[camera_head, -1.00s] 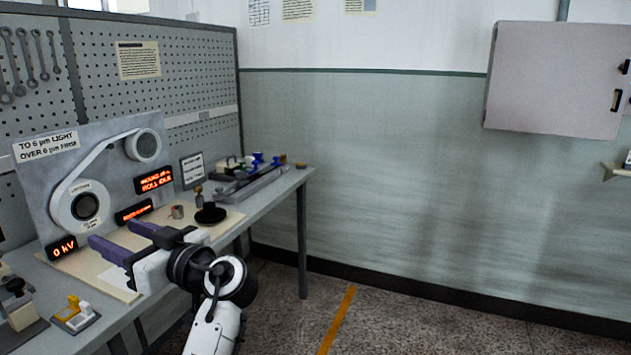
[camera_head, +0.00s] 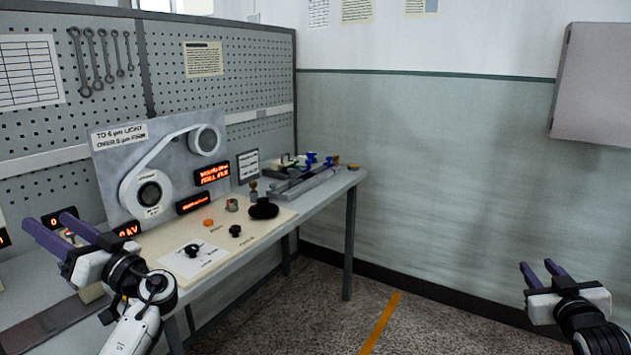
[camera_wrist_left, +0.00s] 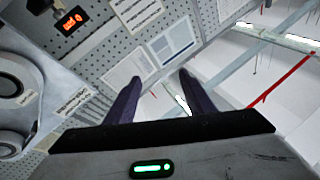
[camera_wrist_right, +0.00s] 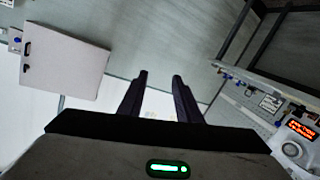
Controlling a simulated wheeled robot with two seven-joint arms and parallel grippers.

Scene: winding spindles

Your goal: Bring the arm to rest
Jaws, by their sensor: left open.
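My left gripper (camera_head: 62,238) is at the left of the head view, raised in front of the bench's left part. Its two purple fingers are apart with nothing between them; the left wrist view (camera_wrist_left: 155,95) shows the same empty gap. My right gripper (camera_head: 540,272) is at the lower right of the head view, over the floor and away from the bench. Its fingers are apart and empty, also in the right wrist view (camera_wrist_right: 160,95).
A workbench (camera_head: 322,192) runs along the pegboard (camera_head: 225,95). It bears a spindle panel (camera_head: 103,170), lit displays (camera_head: 212,174), a white sheet (camera_head: 212,262), a black knob (camera_head: 192,250) and a dark round piece (camera_head: 263,209). Open floor lies right of the bench.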

